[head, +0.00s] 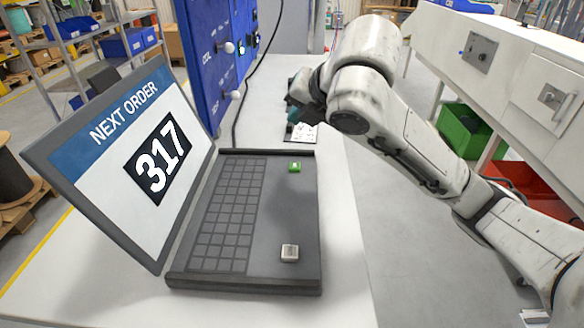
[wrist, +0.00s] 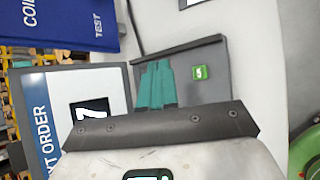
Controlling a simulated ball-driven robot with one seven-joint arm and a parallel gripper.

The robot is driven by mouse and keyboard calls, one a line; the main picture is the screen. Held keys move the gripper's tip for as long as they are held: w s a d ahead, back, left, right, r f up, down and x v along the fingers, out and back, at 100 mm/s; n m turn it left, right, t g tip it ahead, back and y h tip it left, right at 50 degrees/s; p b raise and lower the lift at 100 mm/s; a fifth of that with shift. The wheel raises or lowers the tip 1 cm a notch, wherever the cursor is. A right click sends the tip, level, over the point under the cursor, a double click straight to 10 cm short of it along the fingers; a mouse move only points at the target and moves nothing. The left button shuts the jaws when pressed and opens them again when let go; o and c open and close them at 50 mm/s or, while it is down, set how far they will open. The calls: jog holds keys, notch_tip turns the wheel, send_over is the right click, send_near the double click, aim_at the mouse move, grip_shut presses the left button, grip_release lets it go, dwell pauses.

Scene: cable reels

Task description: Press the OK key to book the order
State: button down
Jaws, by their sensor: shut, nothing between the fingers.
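A dark laptop (head: 222,280) stands open on the white table, its screen (head: 145,160) showing the number 317. The green key (head: 295,166) is at the far right of its deck, and a pale grey key (head: 289,253) is at the near right. My gripper (head: 293,114) is shut and empty beyond the laptop's far edge, partly hidden by my wrist. In the wrist view its teal fingers (wrist: 157,68) overlap the laptop deck, left of the green key (wrist: 200,72). The key's lettering is too small to read surely. No contact with the key shows.
A blue panel (head: 205,55) with knobs stands behind the laptop screen. A printed card (head: 303,132) lies beyond the laptop. The white table (head: 340,220) has a clear strip on the right. Green bin (head: 460,128) and red bin (head: 525,185) sit under the right-hand bench.

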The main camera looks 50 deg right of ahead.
dwell(0.4)
jog(key=b, duration=0.6)
send_over(298, 167)
notch_tip(298, 167, down, 8)
jog(key=shift+r, duration=0.25)
jog(key=shift+f+b, duration=0.5)
jog(key=shift+f, duration=0.15)
jog(key=shift+f, duration=0.15)
dwell(0.9)
jog(key=shift+a+f+b, duration=0.1)
jog(key=shift+f+b, duration=0.2)
jog(key=shift+b, duration=0.2)
jog(key=shift+f+b, duration=0.4)
jog(key=shift+b, duration=0.05)
dwell(0.6)
jog(key=shift+r, duration=0.1)
jog(key=shift+r+p, duration=0.6)
jog(key=shift+r, duration=0.15)
jog(key=shift+r, duration=0.15)
